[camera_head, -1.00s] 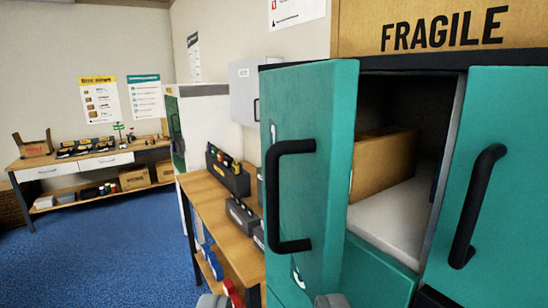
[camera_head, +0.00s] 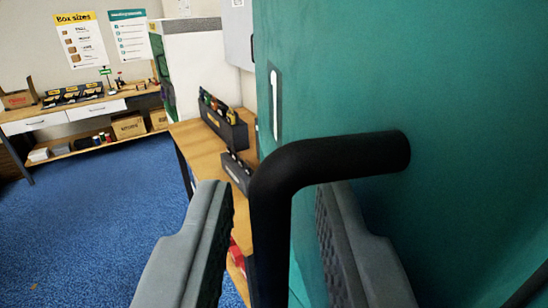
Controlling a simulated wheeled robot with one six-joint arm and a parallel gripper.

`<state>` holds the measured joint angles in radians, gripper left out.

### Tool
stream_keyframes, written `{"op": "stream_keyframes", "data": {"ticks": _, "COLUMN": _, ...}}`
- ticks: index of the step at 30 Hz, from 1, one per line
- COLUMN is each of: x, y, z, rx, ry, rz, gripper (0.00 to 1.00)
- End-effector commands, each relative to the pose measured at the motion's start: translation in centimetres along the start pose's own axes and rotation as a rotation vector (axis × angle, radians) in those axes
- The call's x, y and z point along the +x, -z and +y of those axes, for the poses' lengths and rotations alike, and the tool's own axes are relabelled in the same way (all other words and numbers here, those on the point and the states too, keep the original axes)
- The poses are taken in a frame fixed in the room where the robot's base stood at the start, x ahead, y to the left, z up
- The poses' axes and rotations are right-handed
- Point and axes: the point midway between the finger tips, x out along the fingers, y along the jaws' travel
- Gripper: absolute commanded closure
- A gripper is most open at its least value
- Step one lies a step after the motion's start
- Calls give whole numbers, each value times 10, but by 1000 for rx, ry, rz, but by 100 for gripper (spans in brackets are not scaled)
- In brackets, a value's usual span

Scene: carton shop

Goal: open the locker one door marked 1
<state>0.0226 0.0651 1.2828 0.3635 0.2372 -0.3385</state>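The teal locker door (camera_head: 460,80) fills the right side of the view. A dark plate with a white upright stroke, which looks like a 1, is near its left edge. Its black bar handle (camera_head: 330,160) bends out from the door and runs down between my fingers. My gripper (camera_head: 275,195) is open, with one grey finger left of the handle and the other right of it, between handle and door. A gap shows on the left side; contact on the right side I cannot tell. The locker inside is hidden.
A wooden workbench (camera_head: 195,140) with dark tool bins (camera_head: 225,125) stands behind the door to the left. A second table (camera_head: 70,115) with boxes is against the far wall. Blue carpet (camera_head: 90,220) at left is clear.

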Motion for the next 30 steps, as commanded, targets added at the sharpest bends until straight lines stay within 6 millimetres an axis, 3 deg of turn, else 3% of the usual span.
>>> {"op": "stream_keyframes", "data": {"ticks": 14, "x": 10, "y": 0, "z": 0, "rx": -1, "ry": 0, "rz": 0, "gripper": 73}}
{"op": "stream_keyframes", "data": {"ticks": 18, "x": 10, "y": 0, "z": 0, "rx": -1, "ry": 0, "rz": 0, "gripper": 99}}
{"op": "stream_keyframes", "data": {"ticks": 30, "x": 10, "y": 0, "z": -1, "rx": 0, "ry": 2, "rz": 0, "gripper": 100}}
